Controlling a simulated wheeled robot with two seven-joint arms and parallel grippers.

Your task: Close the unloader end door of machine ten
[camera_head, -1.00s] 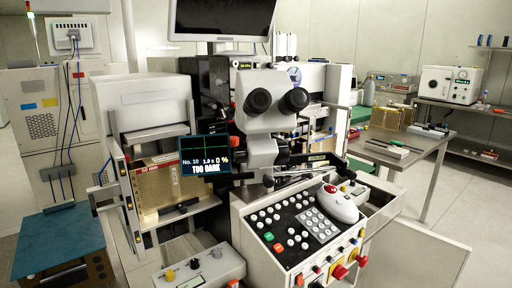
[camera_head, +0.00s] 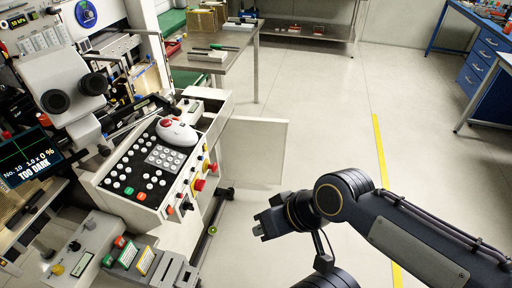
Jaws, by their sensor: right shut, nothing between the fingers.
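Machine ten (camera_head: 122,172) stands at the left, with "No. 10" and "TOO DARK" on its small display (camera_head: 25,158). A flat light-grey panel (camera_head: 258,150), which looks like the unloader end door, sticks out to the right from the machine's right end, so it stands open. My right gripper (camera_head: 260,229) is shut and empty. It is in front of the panel and below it in the picture, apart from it, pointing left toward the machine. My left gripper is out of view.
A steel table (camera_head: 225,62) with small parts stands behind the machine. A blue drawer bench (camera_head: 480,55) is at the far right. The floor (camera_head: 325,105) right of the panel is clear, with a yellow line (camera_head: 380,150). A grey control box (camera_head: 80,245) sits at the lower left.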

